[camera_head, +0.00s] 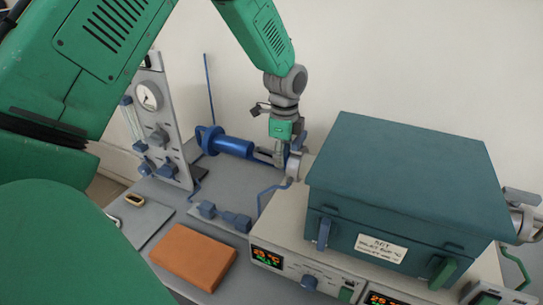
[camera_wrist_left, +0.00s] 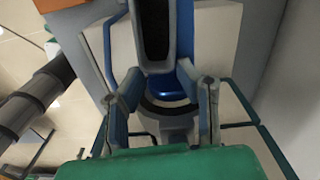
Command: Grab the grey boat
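My left gripper (camera_head: 283,150) points down beside the left end of the teal furnace, near the blue cylinder (camera_head: 235,146). In the left wrist view its two fingers (camera_wrist_left: 165,95) are apart with no object gripped between them. A blue part and a grey ring (camera_wrist_left: 170,122) show beyond the fingers; I cannot tell whether they touch. I cannot pick out the grey boat with certainty. A small pale grey piece (camera_head: 115,221) lies at the left of the bench, partly hidden by my arm. My right gripper is not in view.
The teal furnace box (camera_head: 400,180) on its control base fills the right. A gauge panel (camera_head: 160,120) stands at the back left. An orange block (camera_head: 194,256) lies at the front. Blue valves (camera_head: 224,215) and tubing stand between.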

